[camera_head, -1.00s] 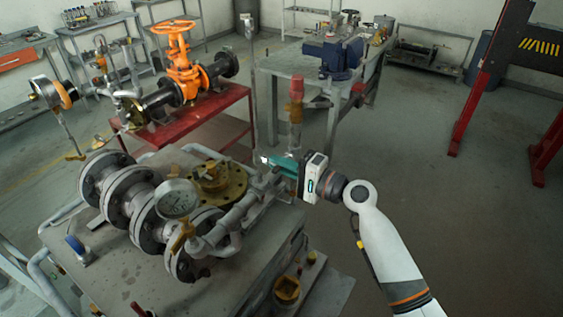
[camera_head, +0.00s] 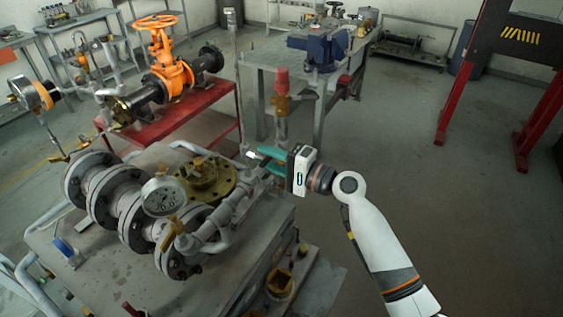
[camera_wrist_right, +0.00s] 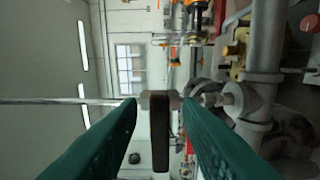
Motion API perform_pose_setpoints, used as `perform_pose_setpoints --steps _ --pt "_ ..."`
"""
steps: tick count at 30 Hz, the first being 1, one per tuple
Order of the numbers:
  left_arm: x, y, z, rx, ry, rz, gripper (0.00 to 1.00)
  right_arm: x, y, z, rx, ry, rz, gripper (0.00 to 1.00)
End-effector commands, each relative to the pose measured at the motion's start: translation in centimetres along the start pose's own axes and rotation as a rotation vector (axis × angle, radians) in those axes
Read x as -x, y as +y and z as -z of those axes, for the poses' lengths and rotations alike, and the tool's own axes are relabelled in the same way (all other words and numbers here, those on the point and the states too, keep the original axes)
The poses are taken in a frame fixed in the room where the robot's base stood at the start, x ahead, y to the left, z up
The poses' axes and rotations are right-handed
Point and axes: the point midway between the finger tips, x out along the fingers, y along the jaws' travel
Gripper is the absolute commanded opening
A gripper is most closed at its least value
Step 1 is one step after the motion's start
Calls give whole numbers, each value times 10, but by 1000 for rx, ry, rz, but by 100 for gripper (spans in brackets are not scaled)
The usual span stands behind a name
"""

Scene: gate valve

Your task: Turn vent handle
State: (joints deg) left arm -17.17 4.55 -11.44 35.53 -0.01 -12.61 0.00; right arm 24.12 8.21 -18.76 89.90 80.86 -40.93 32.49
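My right gripper (camera_head: 264,159) has teal fingers and reaches in from the right to the pipework beside the flanged assembly. In the right wrist view, a dark flat bar (camera_wrist_right: 160,132), which looks like the vent handle, stands between the two fingers. A gap shows on both sides of it, so the gripper (camera_wrist_right: 160,104) is open around it and not clamped. In the head view the handle is mostly hidden by the fingers. My left gripper is not in view.
A pressure gauge (camera_head: 163,197), a brass flange (camera_head: 205,178) and grey pipes crowd the left of my gripper. A red-capped vertical valve (camera_head: 282,80) stands just behind it. An orange handwheel valve (camera_head: 168,70) is on a red stand.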

Motion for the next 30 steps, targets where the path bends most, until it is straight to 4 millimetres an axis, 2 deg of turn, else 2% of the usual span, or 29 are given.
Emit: perform_pose_setpoints --steps 5,12,18,23,30 --pt "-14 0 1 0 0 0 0 27 -6 0 4 -2 4 32" --pt "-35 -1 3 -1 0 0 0 79 -6 -1 3 -2 3 32" --pt "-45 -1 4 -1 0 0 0 108 -4 -1 1 -2 2 32" --pt "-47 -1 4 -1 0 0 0 117 -2 0 -1 0 1 32" --pt "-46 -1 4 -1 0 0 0 117 -1 0 -1 0 1 32"
